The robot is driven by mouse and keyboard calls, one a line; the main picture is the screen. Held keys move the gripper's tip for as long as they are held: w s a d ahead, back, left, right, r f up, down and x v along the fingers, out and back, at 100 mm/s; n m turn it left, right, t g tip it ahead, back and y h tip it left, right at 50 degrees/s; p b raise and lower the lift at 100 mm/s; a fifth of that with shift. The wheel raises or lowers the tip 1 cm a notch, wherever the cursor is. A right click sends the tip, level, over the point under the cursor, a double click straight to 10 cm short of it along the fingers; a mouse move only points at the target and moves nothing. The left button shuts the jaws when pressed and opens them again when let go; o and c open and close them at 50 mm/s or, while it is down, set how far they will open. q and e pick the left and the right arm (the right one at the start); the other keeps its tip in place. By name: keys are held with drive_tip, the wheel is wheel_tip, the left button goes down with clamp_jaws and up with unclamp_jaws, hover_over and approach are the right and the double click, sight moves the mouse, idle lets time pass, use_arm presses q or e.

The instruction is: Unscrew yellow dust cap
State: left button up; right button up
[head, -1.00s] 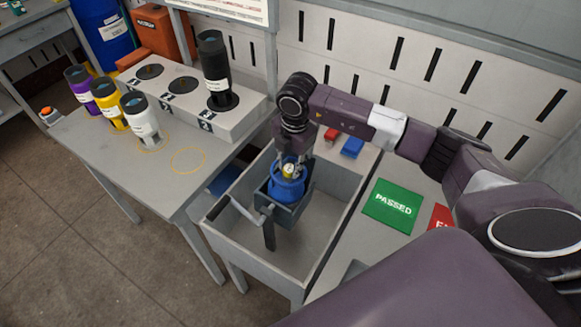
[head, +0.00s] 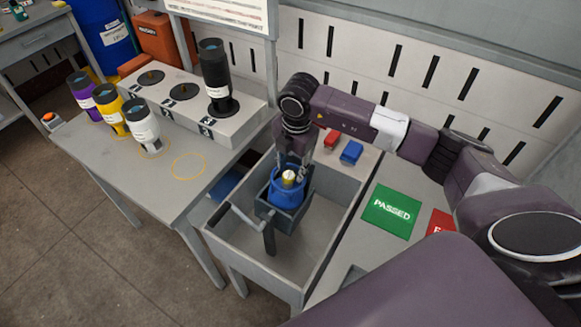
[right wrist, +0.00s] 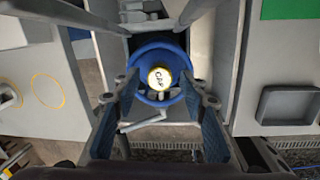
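The yellow dust cap (head: 288,176) sits on top of a blue cylinder (head: 289,190) held upright in a dark grey fixture (head: 265,203) with a handle, inside a grey bin. The right wrist view shows the round pale top of the cap (right wrist: 160,77), lettered "CAP", with the blue rim (right wrist: 149,97) around it. My right gripper (head: 294,158) points down just above and behind the cap. In the right wrist view its fingers (right wrist: 160,90) are apart, on either side of the cap, with gaps between. My left gripper is not in view.
The grey bin's walls (head: 335,220) surround the fixture. Right of it lie a green PASSED mat (head: 391,210) and a red mat (head: 440,222). Purple, yellow and white cylinders stand on the left table (head: 165,195); a black one (head: 214,75) stands on a grey block.

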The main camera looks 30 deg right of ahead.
drive_tip(key=m, duration=0.3)
drive_tip(key=shift+a+r+p, duration=0.1)
drive_tip(key=shift+r+p, duration=0.15)
drive_tip(key=shift+p, duration=0.1)
drive_tip(key=m, duration=0.3)
drive_tip(key=shift+f+g, duration=0.1)
drive_tip(key=shift+g, duration=0.2)
drive_tip(key=shift+p, duration=0.35)
drive_tip(key=m+p, duration=0.1)
drive_tip(key=m, duration=0.3)
drive_tip(key=shift+p, duration=0.35)
drive_tip(key=shift+s+m, duration=0.1)
drive_tip(key=shift+m, duration=0.9)
drive_tip(key=shift+a+p, duration=0.15)
drive_tip(key=shift+p, duration=0.15)
